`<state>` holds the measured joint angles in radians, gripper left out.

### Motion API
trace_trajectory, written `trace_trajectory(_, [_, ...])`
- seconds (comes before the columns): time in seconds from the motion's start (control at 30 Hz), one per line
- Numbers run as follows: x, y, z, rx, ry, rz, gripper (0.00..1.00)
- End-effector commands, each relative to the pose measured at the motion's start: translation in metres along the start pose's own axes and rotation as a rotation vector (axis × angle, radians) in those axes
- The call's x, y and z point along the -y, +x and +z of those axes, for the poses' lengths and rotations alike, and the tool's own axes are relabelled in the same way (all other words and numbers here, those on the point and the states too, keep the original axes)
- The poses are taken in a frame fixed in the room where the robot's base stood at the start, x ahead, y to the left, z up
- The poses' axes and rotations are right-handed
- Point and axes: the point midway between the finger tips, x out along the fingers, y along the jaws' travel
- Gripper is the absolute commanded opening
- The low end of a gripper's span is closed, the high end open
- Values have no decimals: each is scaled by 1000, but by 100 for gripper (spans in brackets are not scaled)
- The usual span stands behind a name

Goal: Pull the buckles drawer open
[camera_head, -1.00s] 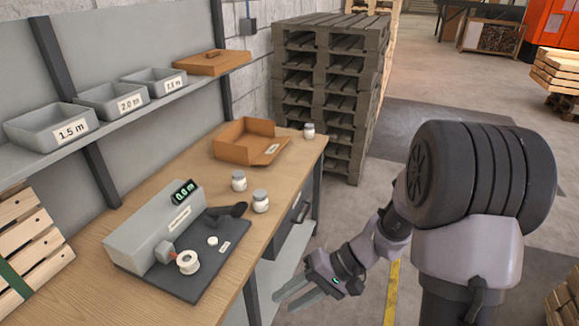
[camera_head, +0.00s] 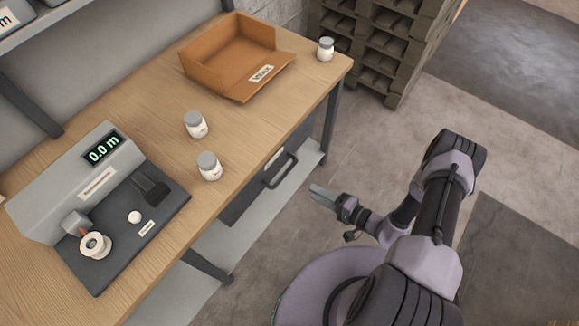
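The dark grey drawer (camera_head: 243,203) sits under the right part of the wooden bench, its front close beneath the table edge.
On the bench (camera_head: 150,105) are a length-measuring device (camera_head: 70,185) reading 0.0 m, an orange-brown open box (camera_head: 215,70) and several white jars (camera_head: 209,167). A bench leg (camera_head: 331,125) stands right of the drawer. A lower shelf (camera_head: 232,245) runs below. Stacked pallets (camera_head: 385,45) stand behind.

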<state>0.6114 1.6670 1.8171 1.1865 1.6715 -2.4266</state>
Motion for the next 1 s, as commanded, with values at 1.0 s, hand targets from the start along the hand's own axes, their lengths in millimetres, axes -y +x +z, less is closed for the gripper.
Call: trace_trajectory(1.0, [0, 144, 1, 3, 0, 0, 18])
